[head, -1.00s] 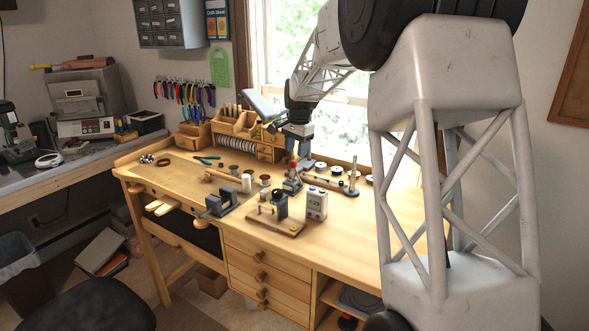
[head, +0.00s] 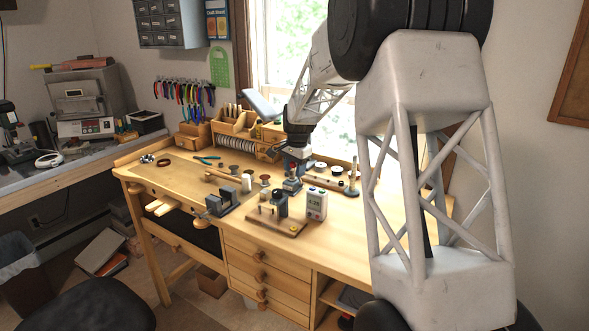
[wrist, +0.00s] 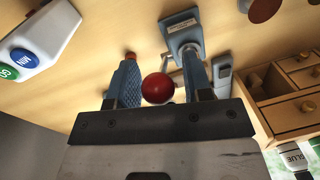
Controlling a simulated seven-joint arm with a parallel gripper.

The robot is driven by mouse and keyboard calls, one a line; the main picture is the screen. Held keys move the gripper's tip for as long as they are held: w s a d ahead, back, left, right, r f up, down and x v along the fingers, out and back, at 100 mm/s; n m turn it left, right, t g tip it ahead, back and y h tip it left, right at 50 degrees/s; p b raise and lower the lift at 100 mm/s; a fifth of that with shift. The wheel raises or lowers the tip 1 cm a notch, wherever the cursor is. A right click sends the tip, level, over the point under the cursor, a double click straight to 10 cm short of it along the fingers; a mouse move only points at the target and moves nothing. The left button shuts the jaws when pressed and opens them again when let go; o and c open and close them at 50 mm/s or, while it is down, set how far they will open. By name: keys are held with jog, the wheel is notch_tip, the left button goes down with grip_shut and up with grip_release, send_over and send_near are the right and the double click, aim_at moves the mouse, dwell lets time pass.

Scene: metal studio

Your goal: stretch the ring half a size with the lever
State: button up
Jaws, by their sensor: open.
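The ring stretcher (head: 291,187) is a small blue-grey bench tool standing on the workbench, behind the wooden board. Its blue-grey base also shows in the wrist view (wrist: 183,27). The lever's round red knob (wrist: 157,88) sits between the two fingers of my gripper (wrist: 160,62), with gaps visible beside it. My gripper (head: 297,158) is open and low over the stretcher, pointing down. Its fingers hide much of the tool in the head view. I cannot make out the ring in either view.
A wooden board with dark parts (head: 277,224) lies in front. Wooden drawers (wrist: 295,108) stand close by. The bench's right front is clear.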

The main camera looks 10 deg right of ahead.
jog(key=shift+c, duration=0.2)
grip_shut()
jog(key=shift+s+a, duration=0.1)
jog(key=shift+a, duration=0.05)
jog(key=shift+s+a+f+t+h, duration=0.35)
jog(key=shift+s+a+f, duration=0.1)
jog(key=shift+f, duration=0.3)
jog(key=shift+s+a+f+t+h, duration=0.3)
jog(key=shift+s+a+f, duration=0.2)
jog(key=shift+f, duration=0.2)
jog(key=shift+s+a+f+t+h, duration=0.35)
jog(key=shift+s+a+f, duration=0.1)
jog(key=shift+f, duration=0.3)
jog(key=shift+s+a+f, duration=0.15)
jog(key=shift+s+f, duration=0.05)
jog(key=shift+f, duration=0.6)
jog(key=shift+s+a+f, duration=0.15)
jog(key=shift+s+f, duration=0.05)
jog(key=shift+f, duration=0.55)
jog(key=shift+d, duration=0.1)
